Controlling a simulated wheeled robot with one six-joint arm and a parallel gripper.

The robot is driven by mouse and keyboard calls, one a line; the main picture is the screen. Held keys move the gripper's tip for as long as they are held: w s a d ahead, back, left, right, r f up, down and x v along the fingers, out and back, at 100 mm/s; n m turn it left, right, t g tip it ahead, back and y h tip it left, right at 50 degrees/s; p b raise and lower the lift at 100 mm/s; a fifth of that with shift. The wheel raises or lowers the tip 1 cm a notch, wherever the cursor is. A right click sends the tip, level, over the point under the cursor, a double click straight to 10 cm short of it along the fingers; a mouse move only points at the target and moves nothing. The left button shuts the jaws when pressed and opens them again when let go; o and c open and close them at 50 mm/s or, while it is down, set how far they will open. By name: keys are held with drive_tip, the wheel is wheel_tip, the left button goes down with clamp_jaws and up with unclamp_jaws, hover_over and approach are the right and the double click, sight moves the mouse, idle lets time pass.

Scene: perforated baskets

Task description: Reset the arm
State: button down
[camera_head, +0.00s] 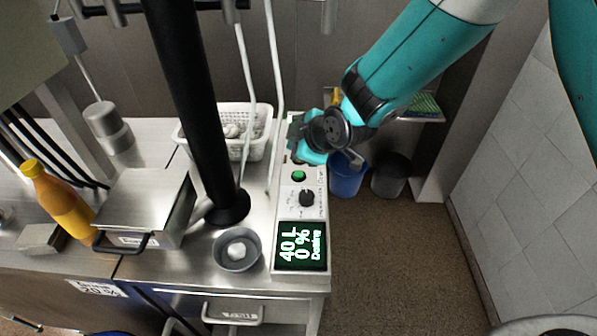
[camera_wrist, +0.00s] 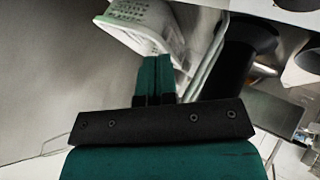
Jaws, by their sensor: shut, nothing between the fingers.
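My gripper (camera_head: 297,138) is in the head view at the end of the teal arm, above the back end of the control panel. In the wrist view its two teal fingers (camera_wrist: 154,78) are pressed together with nothing between them. The white perforated basket (camera_head: 262,118) stands on the steel counter to the left of my gripper and holds pale round items. The basket also shows at the top of the wrist view (camera_wrist: 150,22). The head view does not show clearly how far my gripper is above the panel.
The control panel (camera_head: 287,207) has a green button, a knob and a lit display. A black column (camera_head: 195,95) rises from the counter. A small bowl (camera_head: 237,262), a lidded steel box (camera_head: 150,200) and an orange bottle (camera_head: 58,203) stand left. Blue (camera_head: 346,178) and black bins (camera_head: 390,176) are on the floor.

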drive_tip(key=s+d+r+m+g+b, duration=0.1)
drive_tip(key=s+d+r+m+g, duration=0.1)
drive_tip(key=s, duration=0.7)
drive_tip(key=s+d+r+m+g+h+b, duration=0.1)
drive_tip(key=s+d+r+m+g+b, duration=0.1)
drive_tip(key=s+d+r+m, duration=0.2)
drive_tip(key=s+d+r+m+g+b, duration=0.1)
drive_tip(key=s+d+r+m+g, duration=0.2)
drive_tip(key=s, duration=1.1)
drive_tip(key=d+r+m, duration=0.1)
drive_tip(key=d+r, duration=0.2)
drive_tip(key=d, duration=0.3)
drive_tip(key=shift+s+d+h+b, duration=0.15)
drive_tip(key=shift+s+h+b, duration=0.15)
drive_tip(key=shift+s+h, duration=0.1)
